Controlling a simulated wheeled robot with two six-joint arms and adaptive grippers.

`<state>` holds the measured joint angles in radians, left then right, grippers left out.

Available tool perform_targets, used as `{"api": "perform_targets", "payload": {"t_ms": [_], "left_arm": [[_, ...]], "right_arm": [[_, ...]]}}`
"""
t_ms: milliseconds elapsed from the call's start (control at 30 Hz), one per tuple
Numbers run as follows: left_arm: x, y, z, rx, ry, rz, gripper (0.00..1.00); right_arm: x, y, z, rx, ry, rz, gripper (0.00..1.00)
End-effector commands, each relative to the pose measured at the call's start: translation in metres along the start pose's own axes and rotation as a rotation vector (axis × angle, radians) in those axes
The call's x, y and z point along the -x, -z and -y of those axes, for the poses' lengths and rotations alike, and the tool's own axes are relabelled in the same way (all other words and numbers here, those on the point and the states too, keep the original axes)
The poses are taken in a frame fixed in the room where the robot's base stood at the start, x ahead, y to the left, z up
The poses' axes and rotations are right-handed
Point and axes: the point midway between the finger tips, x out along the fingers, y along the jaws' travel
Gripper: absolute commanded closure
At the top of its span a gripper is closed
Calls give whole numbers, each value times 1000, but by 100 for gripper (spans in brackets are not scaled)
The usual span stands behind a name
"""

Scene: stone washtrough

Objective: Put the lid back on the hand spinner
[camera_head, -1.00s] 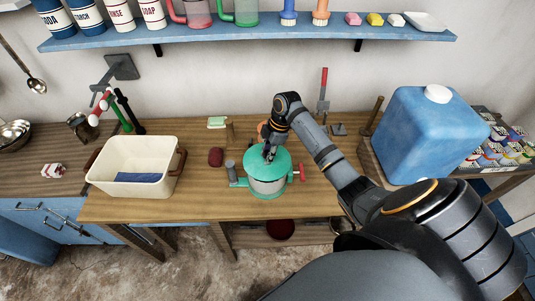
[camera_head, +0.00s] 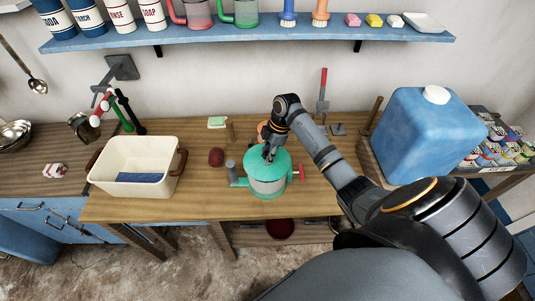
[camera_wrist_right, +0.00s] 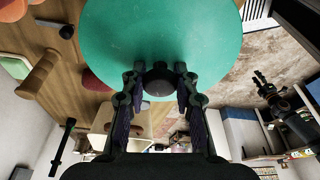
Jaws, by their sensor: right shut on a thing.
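The hand spinner (camera_head: 268,187) stands on the wooden bench, a pale drum with a green side handle on the left and a red knob on the right. Its green lid (camera_head: 280,164) sits on top of the drum, and looks level. My right gripper (camera_head: 269,152) is over the lid, shut on the lid's dark knob. In the right wrist view the green lid (camera_wrist_right: 165,45) fills the upper middle, and the dark knob (camera_wrist_right: 158,80) is between the fingers. Whether the lid's rim is fully seated cannot be told.
A cream basin (camera_head: 135,168) with blue cloth stands left of the spinner. A large blue jug (camera_head: 425,130) stands to the right. A blue shelf (camera_head: 250,35) runs above.

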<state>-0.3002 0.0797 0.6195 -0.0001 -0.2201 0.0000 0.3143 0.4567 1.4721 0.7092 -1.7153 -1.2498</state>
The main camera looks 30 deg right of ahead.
Motion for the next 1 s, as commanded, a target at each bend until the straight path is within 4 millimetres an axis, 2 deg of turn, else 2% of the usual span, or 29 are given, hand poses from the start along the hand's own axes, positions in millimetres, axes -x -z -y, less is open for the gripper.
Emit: {"api": "perform_targets", "payload": {"t_ms": [1000], "left_arm": [[6, 1, 0, 0, 0, -1, 60]], "right_arm": [[-1, -1, 0, 1, 1, 1, 100]]}}
